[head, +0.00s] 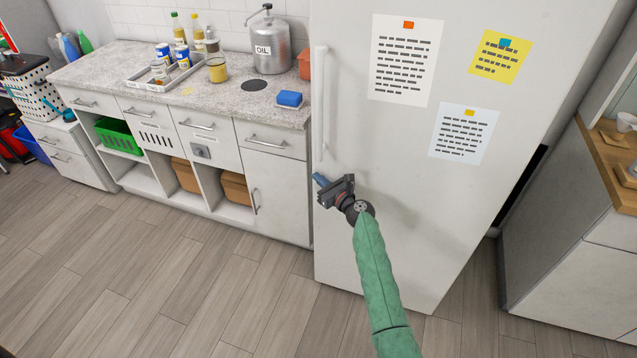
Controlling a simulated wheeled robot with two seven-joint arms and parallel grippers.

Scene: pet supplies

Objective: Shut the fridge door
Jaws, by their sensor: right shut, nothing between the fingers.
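The white fridge door (385,150) fills the middle of the head view, with a long vertical handle (320,105) along its left edge. No gap shows along the door's left edge, and the door looks flush, though I cannot be sure from this angle. My right gripper (321,181) is shut and empty. It is just below the lower end of the handle, in front of the door's left edge; whether it touches the door I cannot tell. My right arm's green sleeve covers part of the lower door. My left gripper is not in view.
A granite counter (130,55) over white drawers and shelves stands left of the fridge. A cabinet (570,240) with a wooden top stands right. The wood floor (170,290) is clear in front.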

